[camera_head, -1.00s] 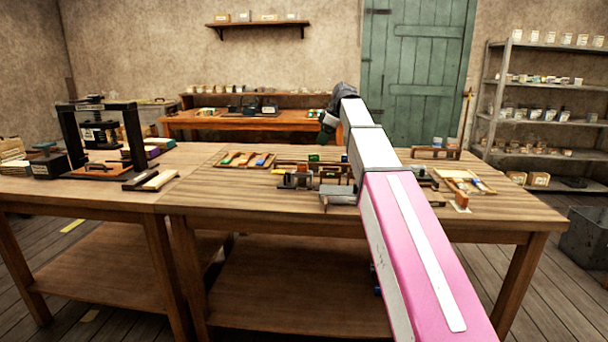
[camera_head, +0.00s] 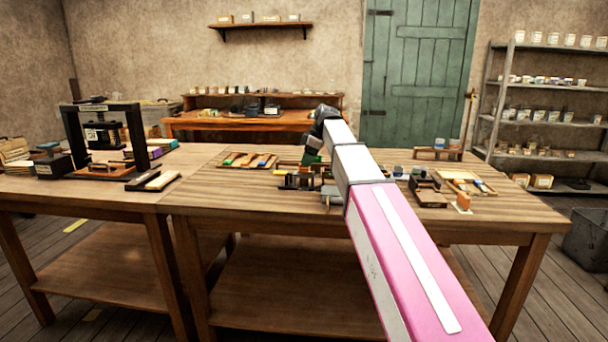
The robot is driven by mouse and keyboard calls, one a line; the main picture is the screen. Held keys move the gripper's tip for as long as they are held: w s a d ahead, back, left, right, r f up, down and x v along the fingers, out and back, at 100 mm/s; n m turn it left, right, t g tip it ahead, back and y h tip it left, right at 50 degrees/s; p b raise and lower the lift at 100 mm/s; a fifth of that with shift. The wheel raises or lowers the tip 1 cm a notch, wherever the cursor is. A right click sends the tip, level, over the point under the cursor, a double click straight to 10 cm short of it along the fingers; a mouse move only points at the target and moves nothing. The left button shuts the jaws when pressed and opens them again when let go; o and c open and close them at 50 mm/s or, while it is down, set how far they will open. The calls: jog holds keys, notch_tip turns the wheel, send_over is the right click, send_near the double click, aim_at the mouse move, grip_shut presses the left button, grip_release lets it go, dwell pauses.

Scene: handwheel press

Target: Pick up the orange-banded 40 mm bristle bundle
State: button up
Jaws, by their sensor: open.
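Small bundles with coloured bands lie in a shallow wooden tray (camera_head: 222,165) on the left half of the near workbench. Some orange shows among them, but they are too small to tell which is the orange-banded 40 mm bristle bundle. A small orange piece (camera_head: 463,201) stands near a white card at the right end of the bench. My gripper (camera_head: 311,157) is dark and hangs over the middle of the bench, right of the tray. It is open. I see nothing held in it, though its fingers are small and partly unclear.
Small holders (camera_head: 298,181) stand below my gripper, partly hidden by my arm. A wooden block fixture (camera_head: 429,196) and another tray (camera_head: 480,178) are to the right. A black handwheel press (camera_head: 103,137) stands at the left. Bare tabletop (camera_head: 215,196) lies at the front left.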

jog(key=shift+x, duration=1.55)
grip_shut()
jog(key=shift+r, duration=0.1)
